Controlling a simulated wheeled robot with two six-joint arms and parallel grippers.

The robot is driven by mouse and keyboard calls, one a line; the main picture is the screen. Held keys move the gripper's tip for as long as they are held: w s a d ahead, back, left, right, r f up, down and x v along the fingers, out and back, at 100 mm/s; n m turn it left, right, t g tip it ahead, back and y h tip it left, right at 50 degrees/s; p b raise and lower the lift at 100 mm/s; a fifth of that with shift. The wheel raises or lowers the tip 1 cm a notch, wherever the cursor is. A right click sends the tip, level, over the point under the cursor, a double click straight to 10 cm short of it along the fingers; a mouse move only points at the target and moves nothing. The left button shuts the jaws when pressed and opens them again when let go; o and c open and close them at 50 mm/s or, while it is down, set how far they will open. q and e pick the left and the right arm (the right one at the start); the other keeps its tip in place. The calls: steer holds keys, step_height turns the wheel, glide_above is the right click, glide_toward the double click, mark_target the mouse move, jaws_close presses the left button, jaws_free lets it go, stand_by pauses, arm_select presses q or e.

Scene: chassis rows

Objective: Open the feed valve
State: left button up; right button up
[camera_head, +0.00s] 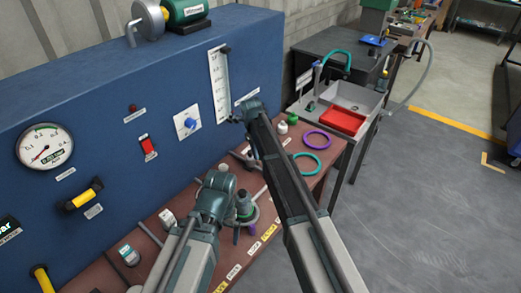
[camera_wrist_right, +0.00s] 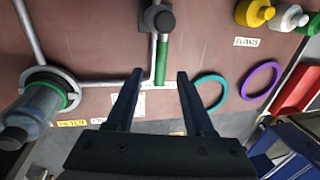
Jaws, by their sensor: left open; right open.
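A valve with a dark round hub (camera_wrist_right: 158,20) and a green lever (camera_wrist_right: 161,60) sits on a grey pipe on the brown bench in the right wrist view. The lever points toward the bench's front edge, in line with the pipe piece there. I cannot read a label naming it the feed valve. My right gripper (camera_wrist_right: 160,78) is open, its fingers on either side of the lever's near end, apart from it as far as I can see.
A flanged vessel (camera_wrist_right: 45,100) with a green ring stands on the pipework. Teal (camera_wrist_right: 210,92) and purple (camera_wrist_right: 261,80) rings lie right of the lever. A blue panel (camera_head: 130,70) with a gauge (camera_head: 45,147) rises behind the bench; a sink with a red tray (camera_head: 341,120) is right.

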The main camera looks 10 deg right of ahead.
step_height(320, 180, up, 10)
steer(key=s+a+p, duration=0.1)
steer(key=p, duration=0.7)
steer(key=shift+s+a+p, duration=0.2)
steer(key=shift+p, duration=0.1)
steer(key=shift+f, duration=0.15)
steer(key=shift+s, duration=0.1)
steer(key=s+d+n+y, duration=0.1)
steer(key=s+d+n, duration=0.3)
steer(key=s+n, duration=0.95)
steer(key=s+d+n+y, duration=0.1)
steer(key=s+d+n, duration=0.4)
steer(key=s+n, duration=0.85)
steer(key=s+a+f+n+g+b, duration=0.1)
steer(key=s+a+f+n+b, duration=0.1)
steer(key=a, duration=0.3)
steer(key=s+a+f+n+h+b, duration=0.1)
steer(key=s+a+f+n, duration=0.1)
steer(key=s+a, duration=0.2)
steer(key=shift+a+g+h+b, duration=0.3)
steer(key=shift+a+g+b, duration=0.1)
steer(key=shift+a, duration=0.75)
